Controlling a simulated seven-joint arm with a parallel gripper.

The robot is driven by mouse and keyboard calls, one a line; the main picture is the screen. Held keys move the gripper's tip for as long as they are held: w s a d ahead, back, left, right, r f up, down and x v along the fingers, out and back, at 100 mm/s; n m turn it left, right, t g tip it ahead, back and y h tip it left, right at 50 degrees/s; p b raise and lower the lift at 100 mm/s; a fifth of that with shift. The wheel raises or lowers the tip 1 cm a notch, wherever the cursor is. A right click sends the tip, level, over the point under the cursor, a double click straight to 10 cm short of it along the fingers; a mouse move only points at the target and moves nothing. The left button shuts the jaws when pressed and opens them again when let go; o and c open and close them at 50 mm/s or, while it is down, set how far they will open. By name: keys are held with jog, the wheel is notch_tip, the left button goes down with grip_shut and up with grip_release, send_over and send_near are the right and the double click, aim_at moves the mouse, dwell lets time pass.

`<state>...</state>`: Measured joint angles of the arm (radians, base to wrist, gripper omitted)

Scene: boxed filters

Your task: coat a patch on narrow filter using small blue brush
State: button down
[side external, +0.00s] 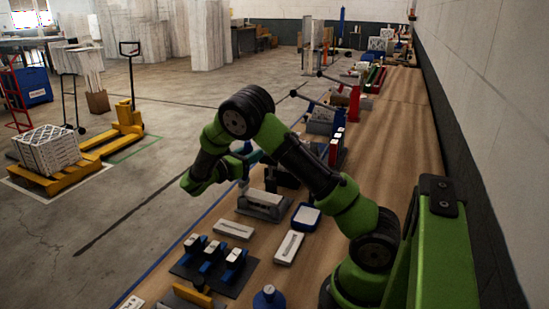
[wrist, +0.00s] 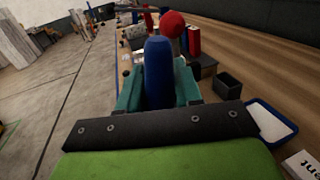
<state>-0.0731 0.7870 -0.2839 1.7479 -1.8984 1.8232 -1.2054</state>
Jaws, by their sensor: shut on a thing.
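My gripper (wrist: 159,90) has teal fingers shut on an upright blue handle (wrist: 157,68), which looks like the small blue brush. Its bristle end is hidden. In the side view my gripper (side external: 246,155) is partly hidden by my arm, above the bench's left edge, behind a grey fixture with a pale block (side external: 264,200). Flat white pieces (side external: 233,229) and (side external: 289,247) lie on the bench in front. I cannot tell which piece is the narrow filter. A blue tray with a white filling (side external: 306,217) lies right of the fixture; it also shows in the wrist view (wrist: 271,122).
A dark mat (side external: 190,271) holds several blue-and-white items at the front. A blue bottle (side external: 268,297) stands near my base. An open dark box (wrist: 228,85) and red and blue items (wrist: 194,41) stand further along the bench. Bare wood lies along the wall side.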

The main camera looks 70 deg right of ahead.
jog(key=s, duration=0.8)
notch_tip(320, 180, up, 9)
jog(key=shift+w+f, duration=0.15)
jog(key=shift+w, duration=0.1)
jog(key=shift+d, duration=0.1)
dwell(0.9)
